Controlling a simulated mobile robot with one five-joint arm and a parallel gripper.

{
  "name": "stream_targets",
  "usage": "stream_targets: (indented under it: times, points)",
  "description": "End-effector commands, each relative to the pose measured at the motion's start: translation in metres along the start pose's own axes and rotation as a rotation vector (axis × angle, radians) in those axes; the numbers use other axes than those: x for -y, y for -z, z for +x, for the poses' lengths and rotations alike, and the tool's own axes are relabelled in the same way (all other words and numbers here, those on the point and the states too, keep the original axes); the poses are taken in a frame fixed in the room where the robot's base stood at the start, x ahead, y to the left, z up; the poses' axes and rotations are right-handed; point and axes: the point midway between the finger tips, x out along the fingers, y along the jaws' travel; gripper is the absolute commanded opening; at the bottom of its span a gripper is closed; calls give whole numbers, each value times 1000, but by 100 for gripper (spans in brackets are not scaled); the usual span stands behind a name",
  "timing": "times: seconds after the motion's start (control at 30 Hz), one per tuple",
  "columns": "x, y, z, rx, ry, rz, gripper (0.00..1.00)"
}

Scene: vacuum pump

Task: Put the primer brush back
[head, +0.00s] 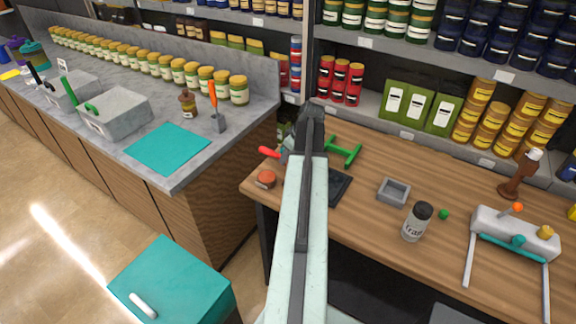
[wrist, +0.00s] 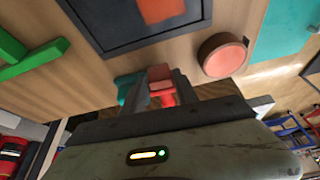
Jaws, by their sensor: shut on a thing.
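My gripper (wrist: 161,88) is shut on a red-handled tool (wrist: 160,75) in the wrist view, which I take to be the primer brush. Only a short red part shows between the fingers; its bristles cannot be made out. In the head view a red handle (head: 269,152) sticks out to the left of my arm, above the wooden bench, and my fingers are mostly hidden by the arm. A green holder (head: 345,152) stands on the bench to the right of my arm. It also shows in the wrist view (wrist: 30,60), apart from my gripper.
A round orange-topped piece (head: 266,179) and a dark tray (head: 340,188) lie on the bench (head: 372,168) close to my arm. Farther right are a small grey dish (head: 394,191), a black-capped jar (head: 417,222) and a white device (head: 510,232). Shelves of cans stand behind.

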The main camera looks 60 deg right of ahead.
Motion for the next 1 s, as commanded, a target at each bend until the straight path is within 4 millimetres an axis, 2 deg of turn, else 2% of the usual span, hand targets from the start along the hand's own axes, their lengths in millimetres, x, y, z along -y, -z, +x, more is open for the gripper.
stream_targets:
  times: [0.03, 0.1, 0.3, 0.33, 0.4, 0.83, 1.0]
  points:
    - [0, -7, 18, 0, 0, 0, 0]
    - [0, -10, 24, 0, 0, 0, 0]
    - [0, -8, 20, 1, 1, -1, 0]
    - [0, -8, 20, 1, 1, -1, 41]
    - [0, -8, 20, 1, 0, -1, 57]
    - [1, -10, 24, 0, 0, -1, 57]
    - [1, -6, -8, 0, 0, 0, 57]
